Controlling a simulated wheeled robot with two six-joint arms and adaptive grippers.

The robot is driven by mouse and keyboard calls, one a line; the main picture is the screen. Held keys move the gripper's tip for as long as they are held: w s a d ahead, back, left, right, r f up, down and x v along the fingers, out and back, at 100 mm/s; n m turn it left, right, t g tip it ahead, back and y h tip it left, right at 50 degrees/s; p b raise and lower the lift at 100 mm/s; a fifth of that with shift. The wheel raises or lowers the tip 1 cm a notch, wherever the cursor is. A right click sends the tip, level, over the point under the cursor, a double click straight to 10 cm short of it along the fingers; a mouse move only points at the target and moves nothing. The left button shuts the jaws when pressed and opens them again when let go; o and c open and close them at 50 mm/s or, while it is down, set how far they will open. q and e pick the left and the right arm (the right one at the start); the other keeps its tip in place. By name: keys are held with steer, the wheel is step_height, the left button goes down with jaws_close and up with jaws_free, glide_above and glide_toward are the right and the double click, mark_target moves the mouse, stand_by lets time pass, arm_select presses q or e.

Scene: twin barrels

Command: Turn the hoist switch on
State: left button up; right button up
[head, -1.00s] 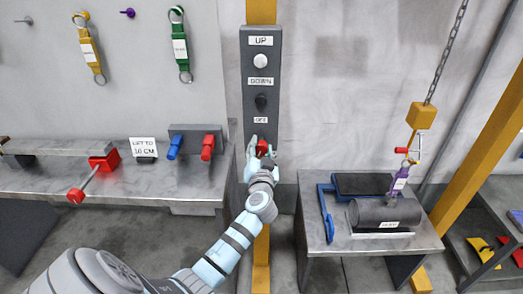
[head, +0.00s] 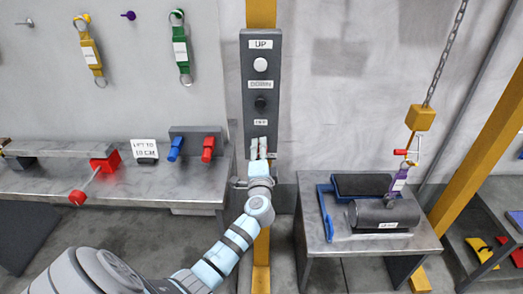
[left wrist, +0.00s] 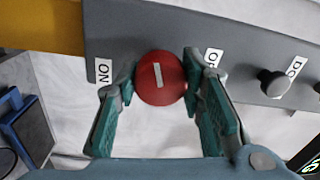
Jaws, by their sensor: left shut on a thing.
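The hoist switch is a round red knob (left wrist: 162,92) with a white bar mark, on a dark grey control panel (head: 251,118). In the left wrist view an ON label (left wrist: 103,71) is left of the knob and a partly hidden OFF label (left wrist: 212,57) is right of it. The white bar lies crosswise to the line between these labels. My left gripper (head: 259,148) is shut on the knob, a finger on each side; it also shows in the left wrist view (left wrist: 160,80). In the head view the gripper hides the knob. My right gripper is not in view.
Above the knob are a black DOWN button (head: 260,104) and a white UP button (head: 260,65). A workbench (head: 190,187) stands left. At right, a small table (head: 308,207) holds dark barrels (head: 385,212) below a hoist chain (head: 443,60).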

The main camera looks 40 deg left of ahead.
arm_select(q)
steer(key=shift+r+m+p, duration=0.1)
steer(key=shift+m+p, duration=0.4)
steer(key=shift+m, duration=1.4)
steer(key=o, duration=1.1)
steer(key=shift+w, duration=0.1)
steer(key=shift+o, duration=0.2)
steer(key=v, duration=1.2)
steer(key=shift+a, duration=0.1)
